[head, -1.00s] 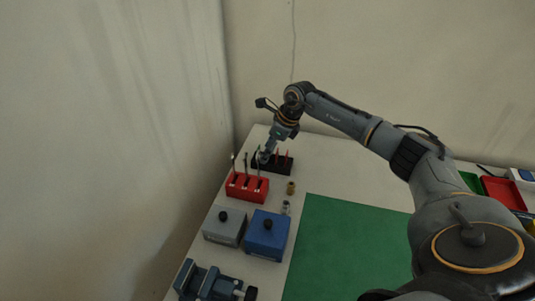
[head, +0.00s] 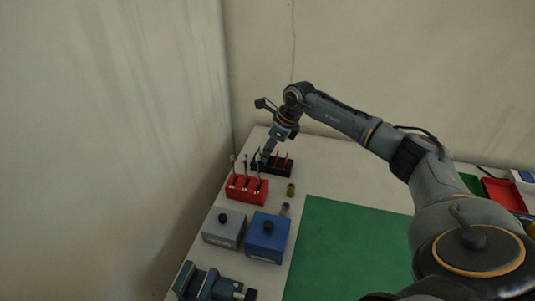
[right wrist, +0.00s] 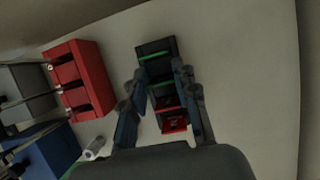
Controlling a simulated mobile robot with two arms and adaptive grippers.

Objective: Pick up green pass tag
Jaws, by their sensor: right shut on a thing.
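A black tag rack (head: 284,170) stands at the far left of the bench; it also shows in the right wrist view (right wrist: 153,47). It has slots with green tags toward one end and red tags (right wrist: 173,124) toward the other. My right gripper (head: 266,155) reaches down over the left end of the rack. In the right wrist view its fingers (right wrist: 160,76) straddle the rack, with a green pass tag (right wrist: 159,84) between the tips. It is shut on this tag, which still appears within the rack. My left gripper is not in view.
A red rack (head: 240,190) with upright tools stands just in front. Grey (head: 223,229) and blue (head: 268,238) boxes, small fittings (head: 291,189) and a vise (head: 208,285) are nearer. A green mat (head: 345,245) lies clear. A wall closes the left side.

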